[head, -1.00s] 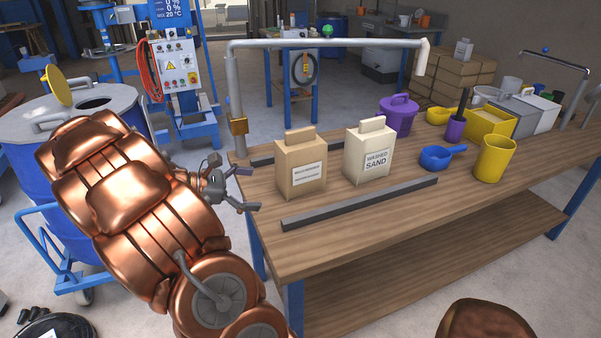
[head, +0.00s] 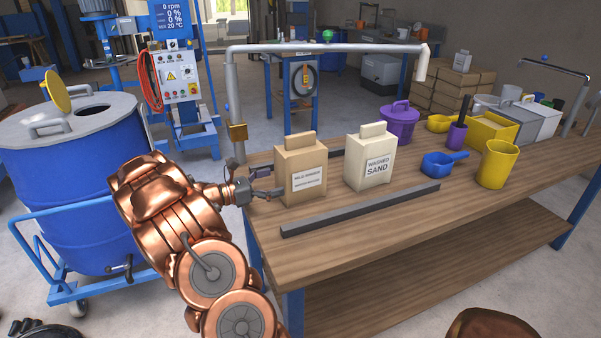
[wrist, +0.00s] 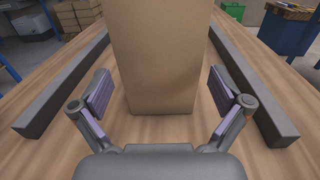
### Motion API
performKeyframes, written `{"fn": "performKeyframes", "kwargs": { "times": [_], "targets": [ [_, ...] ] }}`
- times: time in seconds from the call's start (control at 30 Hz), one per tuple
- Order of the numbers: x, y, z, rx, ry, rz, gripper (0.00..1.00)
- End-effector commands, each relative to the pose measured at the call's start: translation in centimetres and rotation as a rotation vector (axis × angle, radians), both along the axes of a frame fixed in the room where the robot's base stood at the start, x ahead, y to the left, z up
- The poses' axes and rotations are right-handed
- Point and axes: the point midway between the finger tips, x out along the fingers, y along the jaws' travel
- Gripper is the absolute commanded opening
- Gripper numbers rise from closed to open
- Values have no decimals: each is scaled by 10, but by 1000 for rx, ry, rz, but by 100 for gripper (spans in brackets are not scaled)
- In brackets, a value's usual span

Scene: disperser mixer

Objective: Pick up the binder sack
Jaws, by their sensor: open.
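The binder sack (head: 300,164), a tan paper sack with a white label too small to read surely, stands upright on the wooden bench (head: 370,232) near its left end. In the wrist view the sack (wrist: 155,52) fills the upper middle. My gripper (head: 266,184) is at the sack's left side, low over the bench, reaching in from the left. In the wrist view my gripper (wrist: 160,92) is open, with one finger on each side of the sack's lower part and a gap on both sides. The fingers do not appear to touch it.
A cream sack marked washed sand (head: 369,158) stands just right of it. A dark bar (head: 362,210) lies in front and another behind (head: 336,154). A blue scoop (head: 441,165) and yellow cup (head: 497,164) stand farther right.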

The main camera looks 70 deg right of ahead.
Motion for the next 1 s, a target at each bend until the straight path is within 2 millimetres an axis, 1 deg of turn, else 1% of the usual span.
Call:
{"fn": "performKeyframes", "kwargs": {
  "times": [0.2,0.33,0.47,0.67,1.0],
  "targets": [
    [-21,-20,7,-1,0,-5,100],
    [-30,-30,6,-2,-1,-4,100],
    [-34,-34,6,-2,-1,-2,100],
    [-34,-35,6,-1,-1,-1,100],
    [-34,-34,5,-1,-1,-1,65]
  ]
}}
